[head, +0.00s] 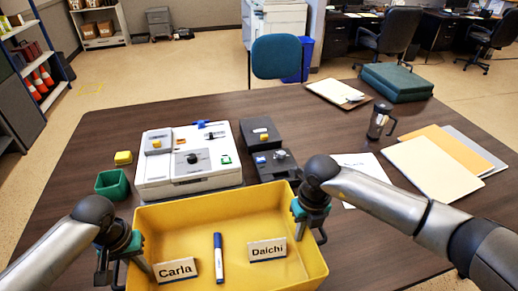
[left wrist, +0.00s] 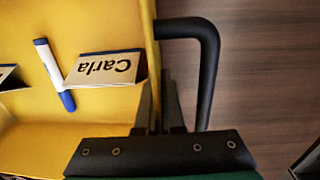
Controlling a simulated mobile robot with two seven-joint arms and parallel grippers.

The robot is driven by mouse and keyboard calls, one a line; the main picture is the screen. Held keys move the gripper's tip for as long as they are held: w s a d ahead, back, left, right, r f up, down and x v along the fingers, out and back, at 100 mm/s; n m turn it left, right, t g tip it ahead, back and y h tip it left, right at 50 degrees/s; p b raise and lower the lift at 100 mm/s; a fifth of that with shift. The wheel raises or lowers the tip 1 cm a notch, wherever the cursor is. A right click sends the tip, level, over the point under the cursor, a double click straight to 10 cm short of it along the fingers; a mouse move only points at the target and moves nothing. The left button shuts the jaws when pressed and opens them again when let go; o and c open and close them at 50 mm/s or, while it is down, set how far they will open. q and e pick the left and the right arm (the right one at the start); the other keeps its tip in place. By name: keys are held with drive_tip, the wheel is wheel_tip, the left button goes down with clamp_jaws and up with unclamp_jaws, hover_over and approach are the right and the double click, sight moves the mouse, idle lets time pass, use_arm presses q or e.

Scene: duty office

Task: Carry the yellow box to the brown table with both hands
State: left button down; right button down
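The yellow box (head: 216,210) is open-topped and level, at the near side of the brown table (head: 75,190). Dark wood shows beside the box in the left wrist view; I cannot tell if the box touches it. Inside lie a blue-and-white marker (head: 218,258), a "Carla" card (head: 176,270) and a "Daichi" card (head: 267,250). My left gripper (head: 141,262) is at the left wall, its fingers close together on the rim inside the black handle (left wrist: 209,75). My right gripper (head: 308,225) is at the right wall, apparently closed on the rim; its fingertips are partly hidden.
Folders (head: 435,168), a dark mug (head: 379,122) and a clipboard (head: 337,93) lie right. A blue chair (head: 276,56) stands behind the table.

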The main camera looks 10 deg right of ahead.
use_arm(q)
drive_tip(key=shift+f, duration=0.15)
use_arm(e)
drive_tip(key=shift+d+f, duration=0.1)
drive_tip(key=shift+f, duration=0.05)
